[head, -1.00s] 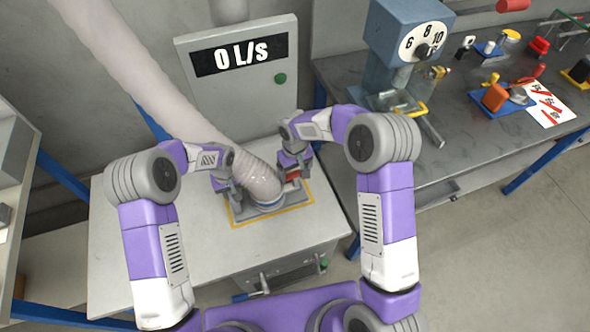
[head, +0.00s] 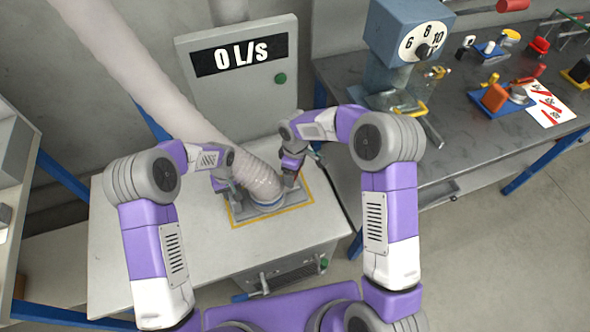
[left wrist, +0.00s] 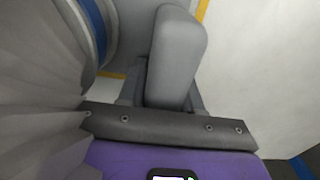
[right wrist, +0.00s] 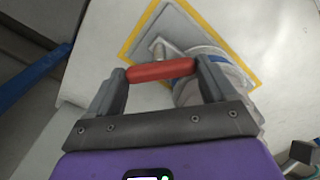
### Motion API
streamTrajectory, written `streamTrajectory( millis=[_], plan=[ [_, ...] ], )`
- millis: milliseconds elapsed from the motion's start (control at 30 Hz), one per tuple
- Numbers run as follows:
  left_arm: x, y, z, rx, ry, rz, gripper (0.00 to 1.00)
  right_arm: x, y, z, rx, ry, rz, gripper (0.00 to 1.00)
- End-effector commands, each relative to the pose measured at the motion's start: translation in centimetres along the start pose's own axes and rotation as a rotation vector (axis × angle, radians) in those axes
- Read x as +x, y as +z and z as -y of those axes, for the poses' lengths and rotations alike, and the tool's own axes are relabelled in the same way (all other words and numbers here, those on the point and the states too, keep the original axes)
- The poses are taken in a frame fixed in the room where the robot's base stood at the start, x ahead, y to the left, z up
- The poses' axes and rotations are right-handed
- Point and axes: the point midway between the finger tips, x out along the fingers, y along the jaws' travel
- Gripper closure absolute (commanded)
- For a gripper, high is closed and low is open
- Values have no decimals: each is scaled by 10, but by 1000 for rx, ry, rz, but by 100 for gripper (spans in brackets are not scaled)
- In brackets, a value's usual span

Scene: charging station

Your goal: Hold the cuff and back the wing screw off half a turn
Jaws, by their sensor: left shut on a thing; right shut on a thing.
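The pale ribbed hose (head: 258,182) ends in a cuff with a blue band (head: 268,205), standing on a grey plate on the bench. My left gripper (head: 228,188) is at the cuff's left side, shut on a grey rounded lug (left wrist: 176,55) beside the blue-banded cuff (left wrist: 95,22). My right gripper (head: 291,178) is at the cuff's right side. In the right wrist view its fingers are shut on the ends of the red wing screw (right wrist: 160,71), whose metal shaft shows beyond. In the head view the wing screw is mostly hidden by the gripper.
A grey cabinet (head: 240,105) behind the bench carries a display reading 0 L/s and a green button. A yellow outline (head: 307,191) surrounds the plate. To the right, a dark bench (head: 450,125) holds a blue dial machine (head: 400,40) and several small parts.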

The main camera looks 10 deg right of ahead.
Motion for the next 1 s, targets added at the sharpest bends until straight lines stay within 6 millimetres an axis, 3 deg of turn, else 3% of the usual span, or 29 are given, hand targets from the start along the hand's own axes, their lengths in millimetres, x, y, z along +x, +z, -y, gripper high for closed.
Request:
streamTrajectory(
  millis=[533,567,633,1000],
  plan=[
    [0,0,0,0,-1,1,100,0,0,0,-26,1,-1,46],
    [0,0,0,0,-1,1,100,0,0,0,-26,1,-1,13],
    [0,0,0,0,-1,1,100,0,0,0,-25,1,-1,2],
    [0,0,0,0,0,0,100,-10,-1,-1,-24,2,-2,0]
  ],
)
